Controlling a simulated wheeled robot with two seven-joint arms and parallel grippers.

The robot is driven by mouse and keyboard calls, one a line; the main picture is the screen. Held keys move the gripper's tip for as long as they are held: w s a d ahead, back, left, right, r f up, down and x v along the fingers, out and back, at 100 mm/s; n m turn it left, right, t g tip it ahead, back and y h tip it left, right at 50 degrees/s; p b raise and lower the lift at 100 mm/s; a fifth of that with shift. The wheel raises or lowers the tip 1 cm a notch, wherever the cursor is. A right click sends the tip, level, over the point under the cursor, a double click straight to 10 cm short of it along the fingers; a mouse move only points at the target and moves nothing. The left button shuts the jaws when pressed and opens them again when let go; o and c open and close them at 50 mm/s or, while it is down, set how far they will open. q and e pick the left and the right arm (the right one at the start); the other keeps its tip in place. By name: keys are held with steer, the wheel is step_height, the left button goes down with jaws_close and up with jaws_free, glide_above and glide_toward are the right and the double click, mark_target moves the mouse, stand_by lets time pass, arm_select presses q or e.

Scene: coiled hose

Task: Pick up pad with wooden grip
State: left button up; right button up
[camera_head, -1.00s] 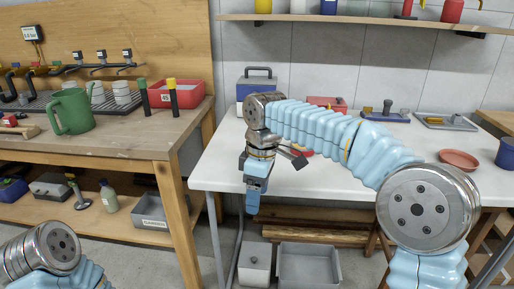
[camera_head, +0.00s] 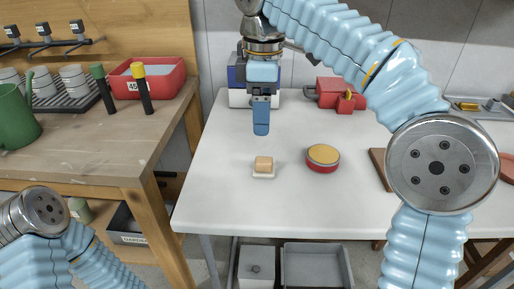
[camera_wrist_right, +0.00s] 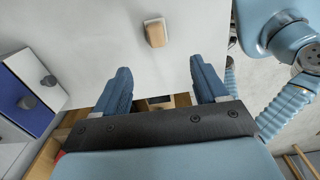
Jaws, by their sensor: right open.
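The pad with wooden grip (camera_head: 264,166) is a small white pad with a light wooden block on top. It lies flat on the white table, left of centre and near the front. My right gripper (camera_head: 261,128) hangs fingers-down over the table and appears just behind the pad in the head view. In the right wrist view its two blue fingers (camera_wrist_right: 160,70) are spread apart with nothing between them. The pad (camera_wrist_right: 156,32) shows beyond the fingertips there, not touching them. My left arm shows at the lower left, but its gripper is out of view.
A round red tin with a tan top (camera_head: 323,157) stands right of the pad. A brown board (camera_head: 380,168) is partly hidden by my right arm. A blue-and-white box (camera_head: 238,88) and a red item (camera_head: 340,94) stand behind. The white table (camera_head: 225,190) is clear around the pad.

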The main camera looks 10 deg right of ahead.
mark_target(264, 159)
step_height(264, 159, down, 8)
steer(key=shift+w+d+b, duration=0.1)
steer(key=shift+w+b, duration=0.05)
steer(key=shift+b, duration=1)
steer(key=shift+d+f+b, duration=0.15)
steer(key=shift+f+b, duration=0.1)
steer(key=shift+f, duration=1.15)
steer(key=shift+d+f+b, duration=0.1)
steer(key=shift+f+b, duration=0.1)
steer(key=shift+f, duration=1.15)
steer(key=c, duration=1.1)
